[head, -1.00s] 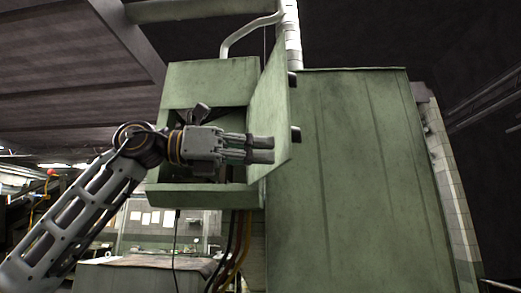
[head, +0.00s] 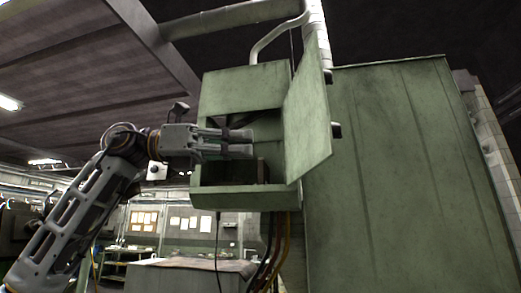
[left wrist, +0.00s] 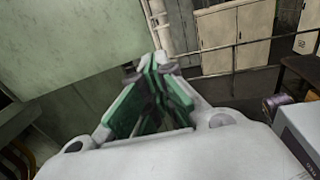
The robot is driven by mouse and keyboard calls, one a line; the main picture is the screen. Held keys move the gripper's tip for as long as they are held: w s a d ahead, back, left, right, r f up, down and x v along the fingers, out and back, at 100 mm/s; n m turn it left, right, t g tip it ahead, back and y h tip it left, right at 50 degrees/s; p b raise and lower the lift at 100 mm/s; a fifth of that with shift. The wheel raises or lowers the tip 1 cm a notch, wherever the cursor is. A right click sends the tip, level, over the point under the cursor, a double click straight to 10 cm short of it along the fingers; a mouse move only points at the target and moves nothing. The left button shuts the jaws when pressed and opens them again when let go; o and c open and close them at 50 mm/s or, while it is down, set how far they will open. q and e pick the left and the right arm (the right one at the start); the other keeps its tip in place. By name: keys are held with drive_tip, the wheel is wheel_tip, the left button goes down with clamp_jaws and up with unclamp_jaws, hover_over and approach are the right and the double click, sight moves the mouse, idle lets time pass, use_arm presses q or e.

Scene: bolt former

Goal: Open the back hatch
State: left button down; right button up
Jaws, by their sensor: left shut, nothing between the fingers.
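The back hatch (head: 308,112) is a green panel hinged on the right side of a green box (head: 242,92). It stands swung out, and the box's dark inside shows. My left gripper (head: 252,143) is in front of the box opening, to the left of the hatch, with its fingers pointing right. Its fingers are shut and empty; a small gap to the hatch seems to show. In the left wrist view my gripper's green finger pads (left wrist: 152,95) meet at the tips, with a large green panel at the upper left. My right gripper is not in view.
A tall green cabinet (head: 410,160) stands right of the hatch. Cables (head: 272,250) hang below the box, and a white pipe (head: 318,30) rises behind it. A workbench (head: 190,272) stands lower down. In the left wrist view a railing and pale lockers (left wrist: 232,38) stand behind.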

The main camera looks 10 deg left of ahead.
use_arm(q)
drive_tip(key=shift+s+a, duration=0.25)
drive_tip(key=shift+a, duration=0.55)
